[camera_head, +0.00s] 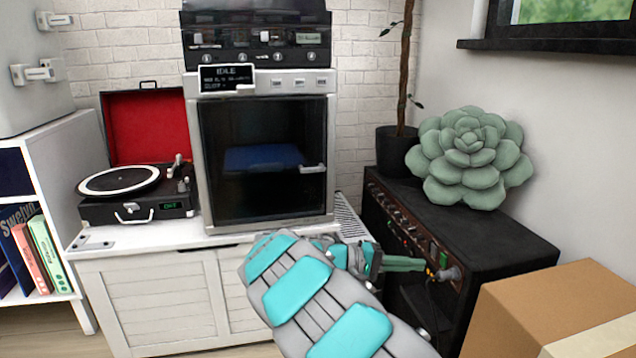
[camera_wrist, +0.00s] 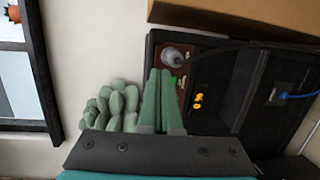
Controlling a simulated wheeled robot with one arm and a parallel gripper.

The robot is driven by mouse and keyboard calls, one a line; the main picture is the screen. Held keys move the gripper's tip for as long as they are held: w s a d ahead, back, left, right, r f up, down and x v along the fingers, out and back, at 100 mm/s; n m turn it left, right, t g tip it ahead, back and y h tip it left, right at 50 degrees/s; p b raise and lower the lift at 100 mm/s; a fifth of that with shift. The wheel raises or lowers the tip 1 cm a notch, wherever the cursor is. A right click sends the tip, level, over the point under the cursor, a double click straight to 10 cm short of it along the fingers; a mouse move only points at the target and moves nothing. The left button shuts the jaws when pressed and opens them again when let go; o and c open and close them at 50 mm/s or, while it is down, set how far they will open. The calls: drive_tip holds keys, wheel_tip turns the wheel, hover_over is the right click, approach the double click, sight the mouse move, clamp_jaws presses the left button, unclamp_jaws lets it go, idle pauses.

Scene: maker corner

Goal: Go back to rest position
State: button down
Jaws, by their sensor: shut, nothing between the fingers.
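My gripper (camera_head: 405,263) is at the end of my grey and teal arm, in the lower middle of the head view, pointing right. Its green fingers are in front of the black amplifier (camera_head: 470,232), beside a grey knob or plug (camera_head: 453,273) near the amplifier's right front corner. In the wrist view the gripper (camera_wrist: 162,75) has its two fingers together with nothing between them. The grey plug (camera_wrist: 175,54) shows just past the fingertips. I cannot tell whether the fingertips touch it.
A cardboard box (camera_head: 560,312) stands at the lower right, close to the amplifier. A white cabinet (camera_head: 150,295) carries a red-lidded record player (camera_head: 130,205) and a 3D printer (camera_head: 265,165). A succulent cushion (camera_head: 468,160) and a plant pot (camera_head: 395,150) sit on the amplifier.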

drive_tip(key=s+d+r+m+g+y+p, duration=0.1)
drive_tip(key=s+d+r+y, duration=0.1)
drive_tip(key=s, duration=0.5)
drive_tip(key=s+d+r+m+g+y+p, duration=0.1)
drive_tip(key=s+d+r+g+y, duration=0.15)
drive_tip(key=s, duration=0.45)
drive_tip(key=s+d+r+m+g+y+p, duration=0.1)
drive_tip(key=s+d+r+y+p, duration=0.15)
drive_tip(key=s, duration=0.55)
drive_tip(key=s+a+f+n+t+y+p, duration=0.2)
drive_tip(key=s+a+y, duration=0.7)
drive_tip(key=s+a, duration=0.7)
drive_tip(key=s+f+p, duration=0.1)
drive_tip(key=s, duration=0.1)
drive_tip(key=shift+s+f+n+t+y, duration=0.15)
drive_tip(key=shift+s+n+t+y, duration=0.15)
drive_tip(key=shift+s+t+y, duration=0.1)
drive_tip(key=shift+d, duration=0.2)
